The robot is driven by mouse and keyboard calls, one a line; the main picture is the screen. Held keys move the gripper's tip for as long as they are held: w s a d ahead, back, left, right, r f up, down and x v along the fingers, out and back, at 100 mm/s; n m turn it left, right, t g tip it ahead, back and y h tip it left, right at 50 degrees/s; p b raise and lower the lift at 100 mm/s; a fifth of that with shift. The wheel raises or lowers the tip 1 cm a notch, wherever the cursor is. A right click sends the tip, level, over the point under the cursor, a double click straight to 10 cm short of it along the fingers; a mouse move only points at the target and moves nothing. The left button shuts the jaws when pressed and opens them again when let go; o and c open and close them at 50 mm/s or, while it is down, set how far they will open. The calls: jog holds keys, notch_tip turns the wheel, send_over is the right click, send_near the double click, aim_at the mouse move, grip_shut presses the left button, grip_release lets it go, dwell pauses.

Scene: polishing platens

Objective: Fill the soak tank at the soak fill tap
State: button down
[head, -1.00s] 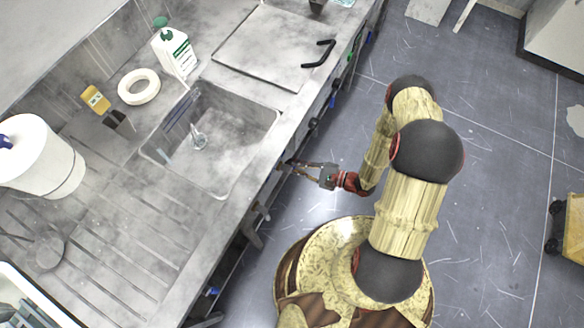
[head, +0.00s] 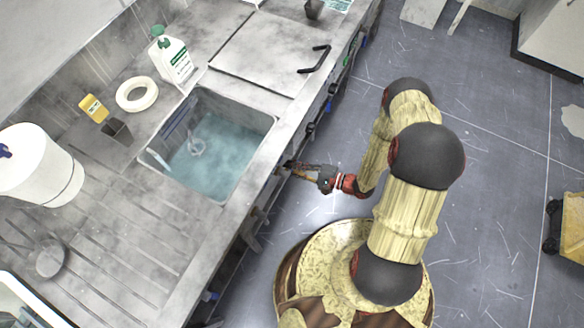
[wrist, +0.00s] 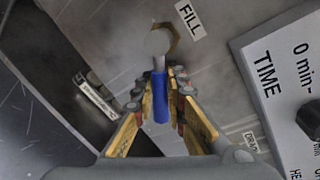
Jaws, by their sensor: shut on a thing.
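The soak tank (head: 240,182) is a square metal basin sunk in the counter, holding clear blue-green water in the head view. My gripper (head: 290,166) is at the counter's front face beside the tank. In the wrist view my gripper (wrist: 160,88) is shut on the blue handle (wrist: 160,108) of the soak fill tap (wrist: 158,42). A FILL label (wrist: 189,18) is next to the tap. In the head view the handle is too small to make out between the fingers.
A control panel (wrist: 262,62) marked TIME is right of the tap, with a partly hidden DRAIN label (wrist: 251,141) below. On the counter (head: 185,235) stand a white bottle (head: 173,62), a white ring (head: 137,94) and a white tub (head: 38,165). The floor to the right is mostly clear.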

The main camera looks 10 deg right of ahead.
jog(key=c, duration=1.8)
grip_release()
jog(key=v, duration=1.2)
